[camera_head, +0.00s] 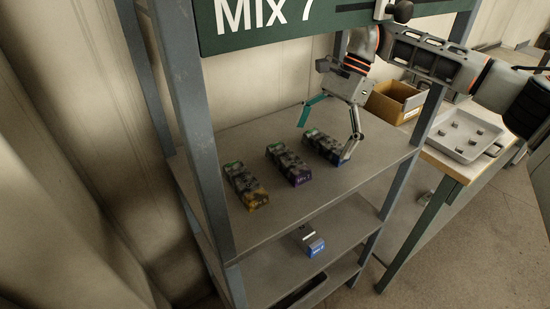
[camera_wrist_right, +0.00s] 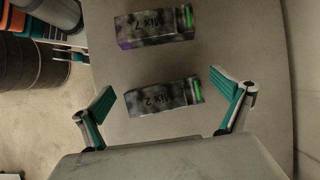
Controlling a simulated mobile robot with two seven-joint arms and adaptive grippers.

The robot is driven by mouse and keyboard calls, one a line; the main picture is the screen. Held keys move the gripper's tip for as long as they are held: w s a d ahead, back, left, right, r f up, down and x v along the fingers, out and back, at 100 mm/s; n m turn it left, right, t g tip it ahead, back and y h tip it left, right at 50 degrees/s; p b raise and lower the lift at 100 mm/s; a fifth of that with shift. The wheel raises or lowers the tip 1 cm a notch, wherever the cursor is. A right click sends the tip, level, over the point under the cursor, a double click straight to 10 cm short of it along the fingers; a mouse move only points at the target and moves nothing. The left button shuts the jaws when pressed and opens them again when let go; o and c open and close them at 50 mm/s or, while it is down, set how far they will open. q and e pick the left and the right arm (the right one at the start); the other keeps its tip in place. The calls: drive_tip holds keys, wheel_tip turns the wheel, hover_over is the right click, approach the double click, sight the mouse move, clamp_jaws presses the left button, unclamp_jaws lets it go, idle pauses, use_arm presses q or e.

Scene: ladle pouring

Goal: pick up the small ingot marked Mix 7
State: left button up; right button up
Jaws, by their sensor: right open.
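The small ingot marked Mix 7 (camera_head: 289,165), dark and mottled with a purple end and a green end, lies in the middle of a row on the upper shelf. In the right wrist view the Mix 7 ingot (camera_wrist_right: 155,27) is at the top, its label upside down. My right gripper (camera_head: 325,138) is open and empty, above the blue-ended ingot (camera_head: 322,147) to its right. In the right wrist view that ingot reads Mix 2 (camera_wrist_right: 164,97) and shows between the spread fingers (camera_wrist_right: 165,94), with Mix 7 beyond them. My left gripper is out of view.
A yellow-ended ingot (camera_head: 246,187) lies left of Mix 7. A blue-ended block (camera_head: 310,242) sits on the lower shelf (camera_head: 275,262). A dark green Mix 7 sign (camera_head: 340,22) hangs above. Shelf posts (camera_head: 195,110) flank the opening. A cardboard box (camera_head: 393,103) and white tray (camera_head: 437,137) stand at right.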

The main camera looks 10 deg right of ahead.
sight(288, 157)
drive_tip(key=shift+w+d+f, duration=0.1)
drive_tip(key=shift+w+d, duration=0.15)
drive_tip(key=shift+d, duration=0.3)
drive_tip(key=shift+w+d+f, duration=0.1)
drive_tip(key=shift+w+d, duration=0.1)
drive_tip(key=shift+d, duration=0.35)
drive_tip(key=shift+s+m+t+h, duration=0.1)
drive_tip(key=shift+m+t+h, duration=0.2)
drive_tip(key=s+a, duration=0.1)
drive_tip(key=a, duration=0.2)
drive_tip(key=s+a, duration=0.1)
drive_tip(key=a, duration=0.3)
drive_tip(key=s+a, duration=0.1)
drive_tip(key=a, duration=0.2)
drive_tip(key=shift+s+a, duration=0.2)
drive_tip(key=shift+a, duration=0.05)
drive_tip(key=shift+s+a+f, duration=0.1)
drive_tip(key=shift+a+f, duration=0.05)
drive_tip(key=shift+a, duration=0.15)
drive_tip(key=shift+f, duration=0.4)
drive_tip(key=shift+r, duration=0.1)
drive_tip(key=c, duration=1.4)
drive_tip(key=shift+c, duration=0.2)
